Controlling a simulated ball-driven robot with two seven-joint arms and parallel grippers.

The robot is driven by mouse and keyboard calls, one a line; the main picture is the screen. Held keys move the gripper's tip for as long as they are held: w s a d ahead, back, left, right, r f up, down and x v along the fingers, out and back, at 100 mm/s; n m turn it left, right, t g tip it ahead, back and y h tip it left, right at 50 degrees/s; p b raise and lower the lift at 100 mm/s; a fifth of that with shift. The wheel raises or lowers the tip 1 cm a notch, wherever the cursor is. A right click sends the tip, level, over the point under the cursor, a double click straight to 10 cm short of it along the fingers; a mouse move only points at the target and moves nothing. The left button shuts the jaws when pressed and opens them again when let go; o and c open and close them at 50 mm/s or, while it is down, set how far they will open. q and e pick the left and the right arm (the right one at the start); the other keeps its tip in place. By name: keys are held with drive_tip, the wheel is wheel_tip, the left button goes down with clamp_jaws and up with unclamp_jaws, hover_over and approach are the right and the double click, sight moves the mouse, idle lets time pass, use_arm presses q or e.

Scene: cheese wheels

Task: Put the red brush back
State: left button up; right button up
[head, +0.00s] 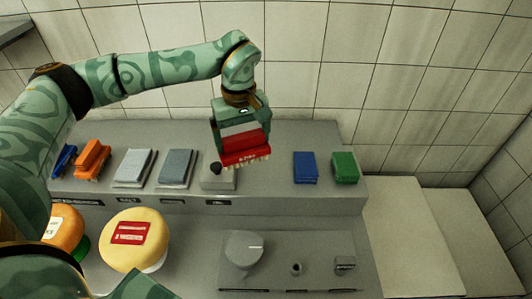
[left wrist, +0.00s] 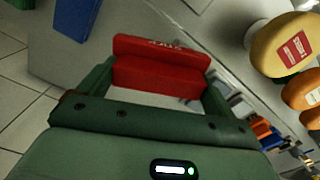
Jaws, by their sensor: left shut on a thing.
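The red brush (head: 246,146) has a red body with pale bristles below. My left gripper (head: 243,133) is shut on it and holds it in front of the wall, over the grey raised shelf (head: 270,190). The left wrist view shows the red brush (left wrist: 160,72) between the two green fingers. From the head view, its bristles seem a little above the shelf; the exact gap is hard to tell. A blue brush (head: 305,167) and a green brush (head: 344,167) rest on the shelf to its right. My right gripper is not in view.
A grey block with a black knob (head: 216,169) stands just left of the brush. Grey pads (head: 177,168) and an orange item (head: 92,158) lie further left. A yellow cheese wheel (head: 133,252) is on the lower counter. The shelf between block and blue brush looks clear.

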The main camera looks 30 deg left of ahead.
use_arm(q)
drive_tip(key=w+f, duration=0.2)
drive_tip(key=w+d+f, duration=0.1)
drive_tip(key=w+f, duration=0.1)
drive_tip(key=w+d+f, duration=0.1)
drive_tip(key=w+f, duration=0.1)
drive_tip(key=shift+b, duration=0.4)
drive_tip(key=shift+w+d+f, duration=0.1)
drive_tip(key=shift+w+f, duration=0.05)
drive_tip(key=shift+f, duration=0.85)
drive_tip(key=shift+w+d+f, duration=0.1)
drive_tip(key=shift+f, duration=0.85)
drive_tip(key=shift+f, duration=0.1)
drive_tip(key=o, duration=0.7)
wheel_tip(320, 180, up, 12)
drive_tip(key=shift+r+p, duration=0.15)
drive_tip(key=shift+p, duration=0.25)
